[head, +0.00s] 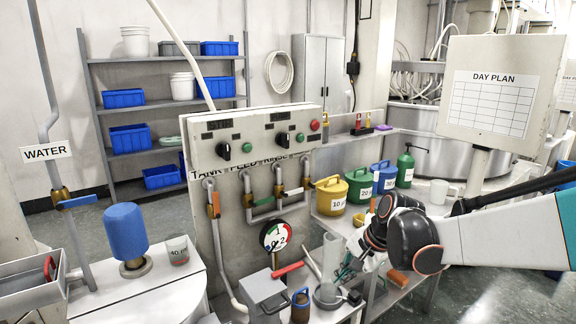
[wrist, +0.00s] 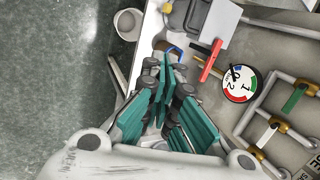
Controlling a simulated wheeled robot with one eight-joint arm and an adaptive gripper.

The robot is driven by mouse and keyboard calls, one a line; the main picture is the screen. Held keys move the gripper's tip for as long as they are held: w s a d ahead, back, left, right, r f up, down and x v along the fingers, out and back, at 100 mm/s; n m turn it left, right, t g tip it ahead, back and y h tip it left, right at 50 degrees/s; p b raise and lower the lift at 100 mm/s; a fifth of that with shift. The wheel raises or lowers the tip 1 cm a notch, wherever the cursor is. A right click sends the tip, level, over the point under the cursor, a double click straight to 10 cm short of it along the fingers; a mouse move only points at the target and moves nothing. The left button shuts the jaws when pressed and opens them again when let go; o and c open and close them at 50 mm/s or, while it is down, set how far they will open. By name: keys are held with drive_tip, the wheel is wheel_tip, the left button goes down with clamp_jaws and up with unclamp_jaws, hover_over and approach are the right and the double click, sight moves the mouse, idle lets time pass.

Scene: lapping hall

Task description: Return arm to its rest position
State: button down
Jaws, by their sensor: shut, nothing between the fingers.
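My arm reaches in from the right in the head view, with its dark wrist joints over the bench. My gripper (head: 345,272) points down and left above the bench's front part. In the wrist view my gripper (wrist: 166,72) shows its teal-padded fingers, shut with nothing held. The fingertips lie near a dark-bodied cup with a blue handle (wrist: 170,50), seen beyond them; I cannot tell the gap. The gripper hides part of the bench below it.
A gauge (head: 274,236), a red-handled valve (head: 287,270) and a grey box (head: 264,294) crowd the bench near my gripper. Yellow (head: 330,196) and green (head: 359,185) cans stand behind. A day plan board (head: 491,104) rises above my arm. Open floor (head: 505,290) lies at right.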

drive_tip(key=s+d+r+n+t+h, duration=0.2)
drive_tip(key=s+n, duration=0.3)
drive_tip(key=s, duration=0.7)
drive_tip(key=s+d+r+n+t+h, duration=0.2)
drive_tip(key=s+d+r+n, duration=0.1)
drive_tip(key=s, duration=0.9)
drive_tip(key=shift+d+r+n, duration=0.4)
drive_tip(key=shift+r+n, duration=0.3)
drive_tip(key=shift+n, duration=0.4)
